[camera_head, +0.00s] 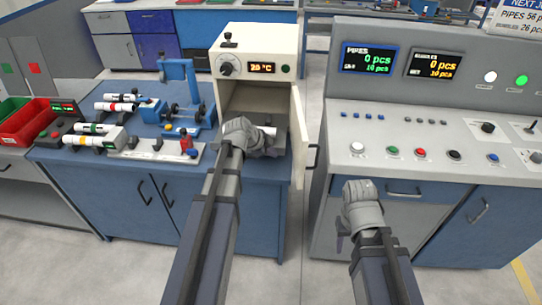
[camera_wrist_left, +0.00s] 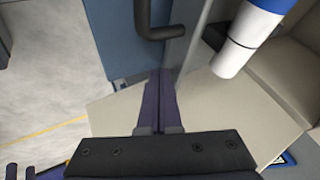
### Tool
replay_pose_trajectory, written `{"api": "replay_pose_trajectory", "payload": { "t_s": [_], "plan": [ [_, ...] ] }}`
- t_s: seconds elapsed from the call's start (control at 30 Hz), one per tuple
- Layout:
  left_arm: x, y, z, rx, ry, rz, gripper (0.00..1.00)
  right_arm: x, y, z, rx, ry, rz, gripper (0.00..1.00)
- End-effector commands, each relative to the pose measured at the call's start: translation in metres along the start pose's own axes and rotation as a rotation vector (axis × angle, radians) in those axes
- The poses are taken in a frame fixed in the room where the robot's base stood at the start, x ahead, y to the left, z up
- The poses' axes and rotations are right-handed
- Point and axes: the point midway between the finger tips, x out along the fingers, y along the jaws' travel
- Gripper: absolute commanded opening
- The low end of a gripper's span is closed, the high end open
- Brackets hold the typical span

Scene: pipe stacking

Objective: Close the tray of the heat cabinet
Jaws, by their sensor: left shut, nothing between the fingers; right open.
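The console (camera_head: 430,140) with buttons and displays stands right of the open door. Several pipes (camera_head: 115,107), a blue fixture (camera_head: 180,90) and red and green bins (camera_head: 25,120) are on the left. The floor gap between bench and console is narrow.

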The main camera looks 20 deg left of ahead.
Motion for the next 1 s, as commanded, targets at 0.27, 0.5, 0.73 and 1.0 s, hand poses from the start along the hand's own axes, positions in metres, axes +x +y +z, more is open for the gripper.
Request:
{"api": "replay_pose_trajectory", "payload": {
  "t_s": [0.27,0.5,0.73,1.0],
  "plan": [
    [0.002,-0.003,0.0,0.0,0.0,0.0,0.0,0.0,0.0,0.0,0.0,0.0,0.0,0.5],
    [0.019,-0.036,0.0,0.0,0.0,-0.001,0.0,0.0,0.0,0.0,0.0,0.0,0.0,0.5],
    [0.049,-0.091,0.0,0.0,0.0,-0.001,0.0,0.0,0.0,0.0,0.0,0.0,0.0,0.5],
    [0.082,-0.154,0.0,0.0,0.0,0.0,0.0,0.0,0.0,0.0,0.0,0.0,0.0,0.5]
  ]
}}
